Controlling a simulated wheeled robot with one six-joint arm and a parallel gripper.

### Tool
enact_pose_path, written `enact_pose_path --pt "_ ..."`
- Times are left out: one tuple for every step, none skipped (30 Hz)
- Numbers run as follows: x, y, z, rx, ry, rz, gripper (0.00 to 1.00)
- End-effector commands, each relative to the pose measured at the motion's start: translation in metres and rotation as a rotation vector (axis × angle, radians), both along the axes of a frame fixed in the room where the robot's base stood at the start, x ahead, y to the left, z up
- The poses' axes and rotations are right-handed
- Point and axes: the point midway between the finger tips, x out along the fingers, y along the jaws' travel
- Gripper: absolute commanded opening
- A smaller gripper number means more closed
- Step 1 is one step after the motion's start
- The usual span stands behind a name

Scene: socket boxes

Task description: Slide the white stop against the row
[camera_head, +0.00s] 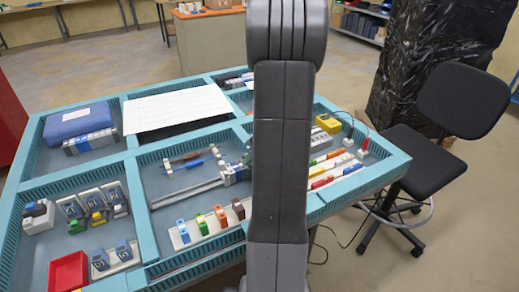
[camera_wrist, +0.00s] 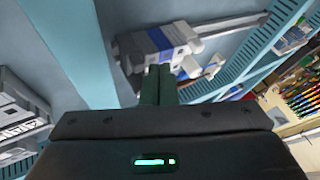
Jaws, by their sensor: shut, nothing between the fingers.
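A grey metal rail (camera_head: 188,192) lies in the middle compartment of the tray table, and it also shows in the wrist view (camera_wrist: 235,21). A short row of white and blue modules (camera_head: 236,173) sits at its right end, partly behind my arm. The row also shows in the wrist view (camera_wrist: 150,49), just beyond my fingertips. A pale end piece (camera_wrist: 184,32) at the row's right side may be the white stop; I cannot tell for sure. My gripper (camera_wrist: 159,70) is shut and empty, beside the row. Whether it touches the row is unclear.
Teal walls (camera_head: 132,168) divide the table into compartments. Coloured modules (camera_head: 202,224) stand on a white strip in front of the rail. A red bin (camera_head: 69,272) is front left. A chair (camera_head: 432,160) stands at right.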

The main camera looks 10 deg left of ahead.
Motion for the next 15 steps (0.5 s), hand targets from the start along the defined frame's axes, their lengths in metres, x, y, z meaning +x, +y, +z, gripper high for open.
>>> enact_pose_path --pt "0.0 0.007 -0.008 -0.001 0.005 0.003 0.0" --pt "0.0 0.01 -0.013 -0.001 0.005 0.003 0.0" --pt "-0.004 0.017 -0.01 0.0 0.003 0.005 0.0" --pt "-0.007 0.02 -0.01 -0.001 0.002 0.004 0.0" --pt "-0.01 0.024 -0.009 -0.001 0.002 0.004 0.0" --pt "-0.014 0.028 -0.01 -0.001 0.002 0.004 0.0" --pt "-0.015 0.031 -0.01 -0.001 0.001 0.003 0.0" --pt "-0.017 0.034 -0.01 -0.001 0.001 0.003 0.0" --pt "-0.018 0.037 -0.01 -0.001 0.001 0.002 0.0" --pt "-0.02 0.038 -0.011 -0.001 0.001 0.002 0.0" --pt "-0.02 0.039 -0.011 -0.001 0.001 0.002 0.0" --pt "-0.021 0.041 -0.011 -0.001 0.001 0.002 0.0" --pt "-0.022 0.041 -0.011 -0.001 0.001 0.002 0.0" --pt "-0.022 0.042 -0.012 -0.001 0.001 0.0 0.0" --pt "-0.022 0.042 -0.012 -0.001 0.0 0.0 0.0"
